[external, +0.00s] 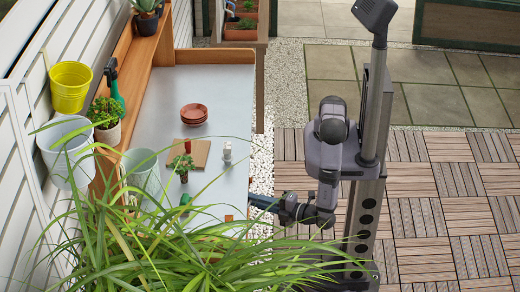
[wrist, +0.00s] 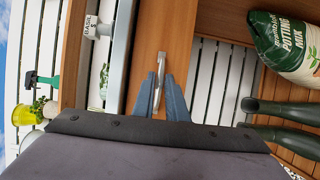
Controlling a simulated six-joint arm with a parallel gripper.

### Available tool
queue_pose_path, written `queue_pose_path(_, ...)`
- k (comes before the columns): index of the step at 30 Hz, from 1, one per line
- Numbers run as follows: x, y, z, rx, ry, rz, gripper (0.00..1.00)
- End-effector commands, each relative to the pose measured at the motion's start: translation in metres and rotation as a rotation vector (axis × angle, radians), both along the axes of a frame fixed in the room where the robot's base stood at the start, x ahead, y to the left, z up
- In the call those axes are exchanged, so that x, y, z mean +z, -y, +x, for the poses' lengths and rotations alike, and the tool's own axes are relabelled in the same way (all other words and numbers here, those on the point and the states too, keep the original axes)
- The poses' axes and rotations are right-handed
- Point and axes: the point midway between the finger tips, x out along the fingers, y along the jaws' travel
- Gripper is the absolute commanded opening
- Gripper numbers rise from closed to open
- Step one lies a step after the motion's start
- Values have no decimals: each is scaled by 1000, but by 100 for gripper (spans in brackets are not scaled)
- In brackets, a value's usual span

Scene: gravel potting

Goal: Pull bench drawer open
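The drawer's wooden front (wrist: 150,35) fills the middle of the wrist view, under the grey bench top edge. Its silver bar handle (wrist: 161,62) runs nearly upright in the picture. My gripper (wrist: 160,82) has its two blue-grey fingers on either side of the handle, one left and one right. Whether they touch the bar or only surround it cannot be made out. In the external view my gripper (external: 254,199) reaches the right side of the potting bench (external: 160,100). The drawer and handle are hidden there by grass leaves and the bench top.
On the bench stand stacked terracotta saucers (external: 194,113), a brown board (external: 187,154), a small plant (external: 184,167) and a white item (external: 227,152). In the wrist view, a potting mix bag (wrist: 288,45) and dark green boots (wrist: 275,108) are at right. Long grass covers the external foreground.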

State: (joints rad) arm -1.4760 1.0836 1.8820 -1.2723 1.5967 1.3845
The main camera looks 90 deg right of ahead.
Motion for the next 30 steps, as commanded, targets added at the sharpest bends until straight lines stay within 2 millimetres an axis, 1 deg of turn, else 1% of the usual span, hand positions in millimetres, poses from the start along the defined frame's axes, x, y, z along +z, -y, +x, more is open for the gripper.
queue_pose_path(8, 0, 0, -1, 1, 0, 0, 0)
queue_pose_path(11, 0, -1, -5, 3, 0, 0, 0)
queue_pose_path(14, 0, -1, -13, 4, 0, 0, 0)
queue_pose_path(17, -1, -1, -28, 5, 0, 0, 0)
queue_pose_path(20, -1, -2, -47, 8, 1, 0, 0)
queue_pose_path(30, -1, -1, -124, 7, -1, 1, 0)
